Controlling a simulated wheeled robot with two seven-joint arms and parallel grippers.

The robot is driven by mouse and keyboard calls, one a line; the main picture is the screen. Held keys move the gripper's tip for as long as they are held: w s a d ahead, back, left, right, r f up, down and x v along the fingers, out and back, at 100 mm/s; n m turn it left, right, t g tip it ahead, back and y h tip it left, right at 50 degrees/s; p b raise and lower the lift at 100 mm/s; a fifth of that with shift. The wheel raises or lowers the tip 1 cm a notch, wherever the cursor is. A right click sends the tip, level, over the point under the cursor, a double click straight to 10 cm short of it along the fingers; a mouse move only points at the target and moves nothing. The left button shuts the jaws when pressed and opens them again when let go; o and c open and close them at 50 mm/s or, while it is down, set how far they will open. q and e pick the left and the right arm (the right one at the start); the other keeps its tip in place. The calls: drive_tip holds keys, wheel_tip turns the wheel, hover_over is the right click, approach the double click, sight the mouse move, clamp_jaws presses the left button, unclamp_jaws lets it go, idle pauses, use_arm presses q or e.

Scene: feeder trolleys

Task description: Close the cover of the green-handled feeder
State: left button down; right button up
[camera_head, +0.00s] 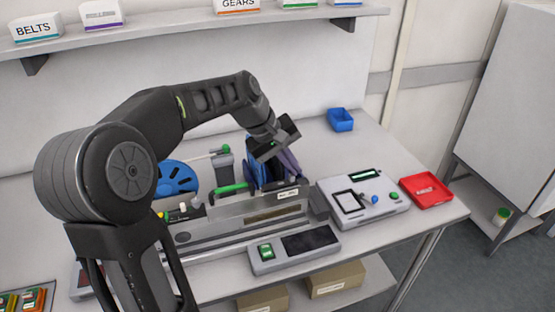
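My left gripper (285,162) hangs over the back of the feeder bank, pointing down at the right end. Its fingertips are small and dark against blue and purple parts, so I cannot tell whether they are apart. A green handle (231,188) lies low at the front of the feeder bank, left of the gripper. The grey feeder bank (240,222) runs across the table, its left part hidden behind my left arm. A blue reel (177,178) stands at its left. The state of the green-handled feeder's cover is not clear. My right gripper is out of view.
A control panel (306,247) lies in front of the feeder bank. A grey tester box (384,206) and a red tray (427,190) stand to the right. A small blue bin (340,120) is behind. A shelf (190,24) runs above.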

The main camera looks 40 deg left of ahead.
use_arm(q)
drive_tip(key=shift+s+f, duration=0.1)
idle(0.5)
drive_tip(key=shift+s+a+r, duration=0.3)
drive_tip(key=shift+s+a, duration=0.05)
drive_tip(key=shift+s, duration=0.15)
drive_tip(key=shift+w+r+p, duration=0.1)
drive_tip(key=shift+r+p, duration=0.45)
drive_tip(key=shift+p, duration=0.15)
wheel_tip(320, 180, up, 4)
drive_tip(key=p, duration=0.4)
wheel_tip(320, 180, up, 9)
drive_tip(key=b, duration=0.2)
hover_over(287, 182)
drive_tip(key=shift+f, duration=0.1)
